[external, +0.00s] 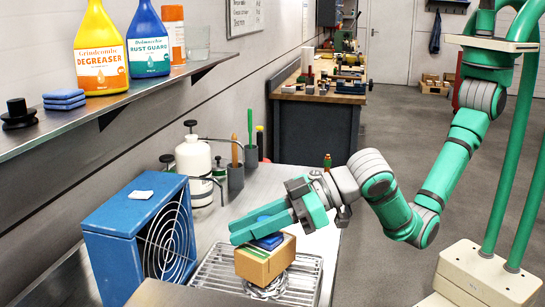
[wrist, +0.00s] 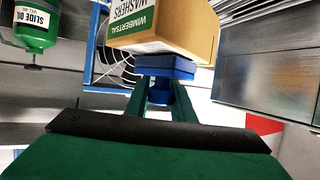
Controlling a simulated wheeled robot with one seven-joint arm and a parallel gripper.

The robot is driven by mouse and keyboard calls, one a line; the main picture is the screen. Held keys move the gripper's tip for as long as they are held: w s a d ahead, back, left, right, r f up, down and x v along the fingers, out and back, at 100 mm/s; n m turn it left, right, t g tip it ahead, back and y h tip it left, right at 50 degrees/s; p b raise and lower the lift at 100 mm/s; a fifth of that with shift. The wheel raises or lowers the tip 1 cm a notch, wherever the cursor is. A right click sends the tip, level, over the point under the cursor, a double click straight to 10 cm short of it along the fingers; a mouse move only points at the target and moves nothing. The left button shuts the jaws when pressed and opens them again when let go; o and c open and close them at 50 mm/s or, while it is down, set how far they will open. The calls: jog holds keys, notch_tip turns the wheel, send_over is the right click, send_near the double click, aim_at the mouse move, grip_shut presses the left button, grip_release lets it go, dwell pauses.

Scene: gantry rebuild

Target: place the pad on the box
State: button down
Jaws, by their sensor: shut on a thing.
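My gripper (external: 264,226) is shut on a blue pad (external: 269,241). The pad also shows at the fingertips in the wrist view (wrist: 165,66). The box (external: 264,264) is brown cardboard with a green and white label, and stands on a wire rack. The gripper and pad are over its top in the external view. In the wrist view the box (wrist: 190,24) shows just beyond the pad, its label reading "WASHERS". The fingers partly hide the pad, and I cannot tell whether it touches the box.
The wire rack (external: 221,274) lies on a metal bench. A blue fan housing (external: 113,241) stands left of the box. A white bottle (external: 194,166) and a tool cup (external: 235,178) stand behind. Blue pads (external: 64,99) and bottles sit on the shelf (external: 130,94) above.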

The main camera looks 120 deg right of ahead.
jog(key=shift+a, duration=0.1)
jog(key=c, duration=1.5)
grip_release()
jog(key=shift+f, duration=0.15)
jog(key=shift+r, duration=0.25)
jog(key=v, duration=1.2)
